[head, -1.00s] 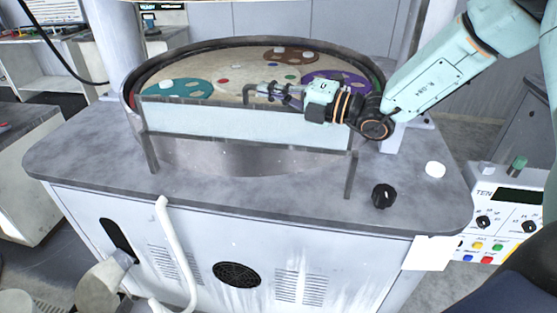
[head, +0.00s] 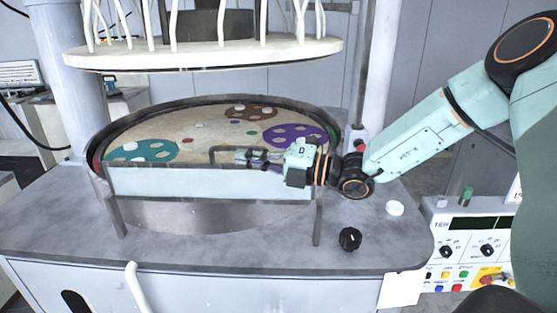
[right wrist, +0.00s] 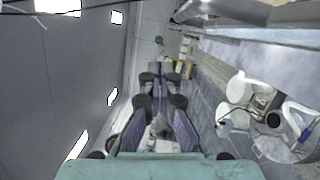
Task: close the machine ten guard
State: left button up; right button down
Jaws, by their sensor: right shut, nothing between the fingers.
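The guard (head: 210,183) is a pale panel in a dark frame, standing across the front of the round platen (head: 215,131). Its two dark legs reach down onto the grey machine top. A dark bent bar (head: 222,149), possibly a handle, shows just above the guard's top edge. My right gripper (head: 240,156) lies level over that edge, pointing left, its fingers shut and empty. Its tips are close to the bar; I cannot tell if they touch. In the right wrist view the same fingers (right wrist: 160,72) are together. My left gripper is not in view.
A white upper disc (head: 205,55) with several hoses hangs over the platen. A control box (head: 470,245) marked "TEN" stands at the right. A black knob (head: 350,239) and a white round cap (head: 395,208) sit on the machine top. Coloured carriers lie on the platen.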

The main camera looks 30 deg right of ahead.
jog(key=p+v, duration=0.4)
jog(key=v, duration=0.2)
jog(key=shift+s+r+p, duration=0.3)
jog(key=shift+s+r, duration=0.05)
jog(key=shift+r, duration=0.05)
jog(key=shift+w+f, duration=0.1)
